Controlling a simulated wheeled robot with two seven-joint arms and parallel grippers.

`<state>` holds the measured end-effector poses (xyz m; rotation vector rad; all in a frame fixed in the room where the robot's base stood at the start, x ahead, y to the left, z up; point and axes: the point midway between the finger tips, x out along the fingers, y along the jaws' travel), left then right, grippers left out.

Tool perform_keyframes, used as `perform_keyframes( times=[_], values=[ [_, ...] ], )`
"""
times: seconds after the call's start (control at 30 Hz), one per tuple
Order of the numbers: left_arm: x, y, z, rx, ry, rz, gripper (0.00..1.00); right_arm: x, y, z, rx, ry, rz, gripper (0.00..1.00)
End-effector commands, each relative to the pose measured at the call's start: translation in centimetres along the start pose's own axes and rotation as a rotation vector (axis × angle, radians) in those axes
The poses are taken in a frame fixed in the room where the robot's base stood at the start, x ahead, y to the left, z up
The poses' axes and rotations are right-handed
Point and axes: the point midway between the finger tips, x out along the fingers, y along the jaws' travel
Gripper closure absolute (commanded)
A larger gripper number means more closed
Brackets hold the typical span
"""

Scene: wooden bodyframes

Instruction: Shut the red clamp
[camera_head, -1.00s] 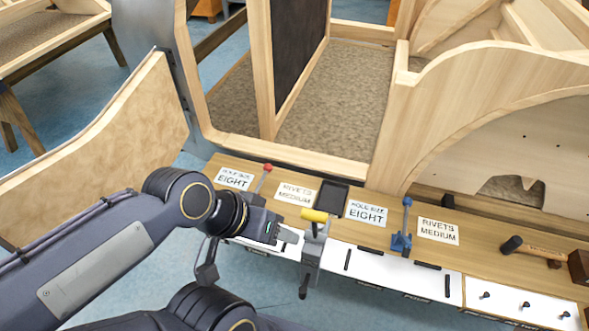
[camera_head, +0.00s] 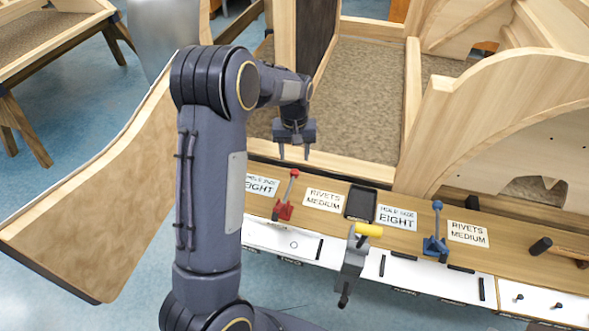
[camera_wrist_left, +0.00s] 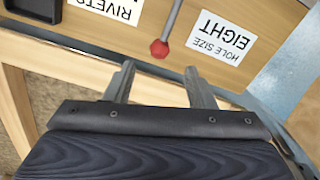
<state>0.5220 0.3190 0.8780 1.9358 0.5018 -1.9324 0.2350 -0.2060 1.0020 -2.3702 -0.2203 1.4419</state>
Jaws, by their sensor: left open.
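The red clamp (camera_head: 284,207) stands on the wooden bench ledge, between the "EIGHT" card and the "RIVETS MEDIUM" card. Its handle stands upright with a red knob at the top. The knob (camera_wrist_left: 159,48) and part of the grey lever also show in the left wrist view, just beyond the fingertips; the clamp's base is out of that view. My left gripper (camera_head: 294,156) is open and empty. It points down above and slightly behind the clamp, apart from the handle. My right gripper is not in view.
A black tray (camera_head: 360,203) lies between cards. A hammer (camera_head: 541,246) is at the far right. The wooden bodyframe (camera_head: 330,164) rises behind the ledge.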

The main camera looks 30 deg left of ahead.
Motion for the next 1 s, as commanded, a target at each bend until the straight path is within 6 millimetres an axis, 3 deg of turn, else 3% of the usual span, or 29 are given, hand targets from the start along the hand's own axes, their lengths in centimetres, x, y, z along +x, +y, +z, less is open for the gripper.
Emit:
perform_keyframes(
  times=[0.5,0.87,1.0],
  values=[
    [7.1,0.0,-0.1,0.000,-0.002,-0.005,0.50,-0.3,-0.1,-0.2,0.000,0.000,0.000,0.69],
    [7.8,0.0,-0.1,0.000,0.000,-0.003,0.50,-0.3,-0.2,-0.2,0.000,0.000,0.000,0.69],
    [7.7,0.0,-0.1,0.000,0.000,-0.003,0.67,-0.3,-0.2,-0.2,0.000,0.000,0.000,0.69]
  ],
)
